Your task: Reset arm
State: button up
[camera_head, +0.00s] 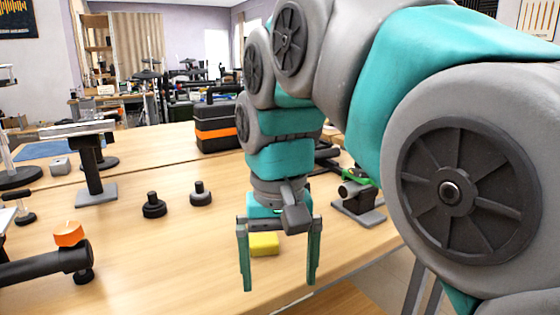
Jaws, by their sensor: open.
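My gripper (279,285) is at the lower middle of the head view and points down over the near part of the wooden table. Its two teal fingers are spread wide apart, with nothing held between them. My teal and grey arm reaches in from the right and hides part of the table's right side. A small yellow block (264,244) shows between the fingers, behind them on the table. I cannot tell how high the fingertips are above the table top.
The wooden table (190,262) is clear to the left of my gripper. A black and orange case (216,127) is at the back. A black tool with an orange cap (68,234) lies at the left. A metal stand (358,205) is at the right.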

jog(key=s+d+f, duration=0.7)
jog(key=f, duration=0.3)
jog(key=s+d+f+m+g, duration=0.1)
jog(key=s+d+f, duration=0.7)
jog(key=f, duration=0.3)
jog(key=shift+s+f+g, duration=0.2)
jog(key=shift+g, duration=0.1)
